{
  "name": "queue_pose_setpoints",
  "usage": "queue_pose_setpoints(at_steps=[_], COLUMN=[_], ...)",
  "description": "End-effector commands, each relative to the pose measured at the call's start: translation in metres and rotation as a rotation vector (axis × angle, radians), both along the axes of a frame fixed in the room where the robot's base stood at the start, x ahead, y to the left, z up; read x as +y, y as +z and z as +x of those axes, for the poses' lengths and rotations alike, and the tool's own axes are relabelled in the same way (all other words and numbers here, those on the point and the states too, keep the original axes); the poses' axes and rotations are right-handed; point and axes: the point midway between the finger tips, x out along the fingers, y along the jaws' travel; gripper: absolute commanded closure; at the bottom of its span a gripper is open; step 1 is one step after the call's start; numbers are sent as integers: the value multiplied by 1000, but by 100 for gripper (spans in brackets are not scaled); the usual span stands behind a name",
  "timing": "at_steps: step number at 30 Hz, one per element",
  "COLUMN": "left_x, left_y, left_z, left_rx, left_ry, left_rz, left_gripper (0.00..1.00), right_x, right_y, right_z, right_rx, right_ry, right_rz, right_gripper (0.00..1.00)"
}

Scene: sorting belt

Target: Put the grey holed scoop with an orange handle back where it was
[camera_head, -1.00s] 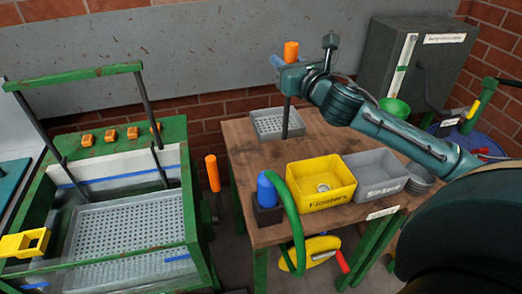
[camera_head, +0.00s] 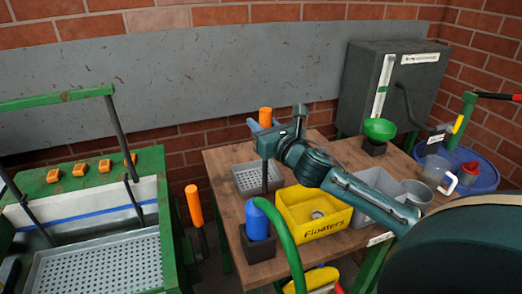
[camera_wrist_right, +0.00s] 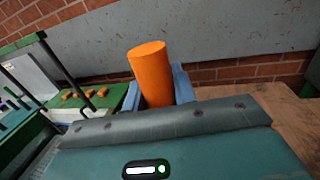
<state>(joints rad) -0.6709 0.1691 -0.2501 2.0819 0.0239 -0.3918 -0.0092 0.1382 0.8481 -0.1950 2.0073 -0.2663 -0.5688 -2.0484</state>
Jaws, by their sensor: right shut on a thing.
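The grey holed scoop (camera_head: 246,178) is at the back left of the wooden table, its tray level and its dark rod upright. Its orange handle (camera_head: 265,115) stands at the top of the rod, and it also shows in the right wrist view (camera_wrist_right: 151,75). My right gripper (camera_head: 262,125) is shut around the handle; its blue fingers flank it in the right wrist view (camera_wrist_right: 158,92). I cannot tell whether the tray touches the table. My left gripper is not in view.
The yellow Floaters bin (camera_head: 290,224) stands right of the scoop, with a grey bin (camera_head: 375,178) beside it. Another orange handle (camera_head: 194,205) rises left of the table, beside the green-framed bath (camera_head: 160,200).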

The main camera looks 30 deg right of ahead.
Motion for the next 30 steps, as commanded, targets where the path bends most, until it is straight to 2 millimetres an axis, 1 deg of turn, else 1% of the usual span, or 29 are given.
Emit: queue_pose_setpoints(at_steps=[2,6,10,15,21,22,29,30], left_x=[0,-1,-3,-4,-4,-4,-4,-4], left_y=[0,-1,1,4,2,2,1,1], left_z=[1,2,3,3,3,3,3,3], left_rx=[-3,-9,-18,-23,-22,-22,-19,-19], left_ry=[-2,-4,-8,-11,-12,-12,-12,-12], left_rz=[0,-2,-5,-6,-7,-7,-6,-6], left_gripper=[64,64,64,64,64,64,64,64], right_x=[0,0,0,0,0,0,0,0], right_y=[-5,-26,-41,-42,-44,-44,-44,-44], right_z=[0,0,0,0,0,0,0,0], right_rx=[-4,-1,-2,-5,-4,-2,-2,-2], right_ry=[1,0,0,1,1,1,1,1], right_rz=[1,4,2,-2,-2,-2,-1,-1], right_gripper=[100,100,100,100,100,71,52,51])
